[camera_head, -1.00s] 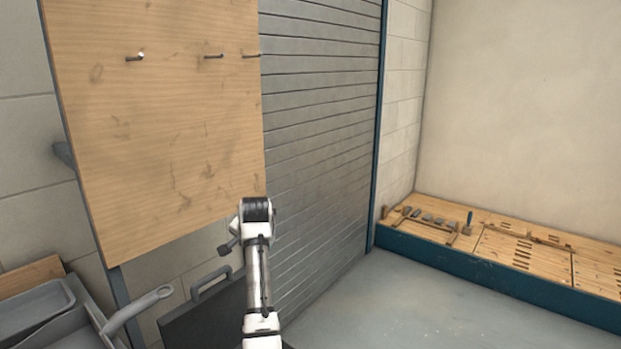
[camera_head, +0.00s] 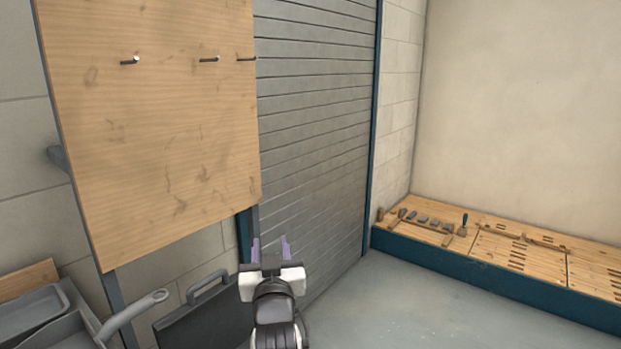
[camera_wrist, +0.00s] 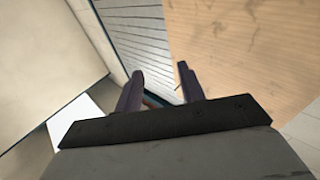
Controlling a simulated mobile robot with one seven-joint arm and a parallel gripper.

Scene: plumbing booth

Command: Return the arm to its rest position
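My gripper (camera_head: 270,249) shows low in the middle of the head view, in front of the grey slatted shutter. Its two purple fingers point up and stand apart, with nothing between them. In the wrist view the same fingers (camera_wrist: 160,88) are spread with an empty gap, the shutter and the wooden board behind them. My arm is folded low, with only its end showing at the bottom edge of the head view.
A wooden board (camera_head: 150,130) with metal hooks stands at left. Below it are a black case (camera_head: 205,318) and a grey cart (camera_head: 45,320). A low wooden-topped bench (camera_head: 510,255) with tools runs along the right wall. The floor (camera_head: 400,300) between is clear.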

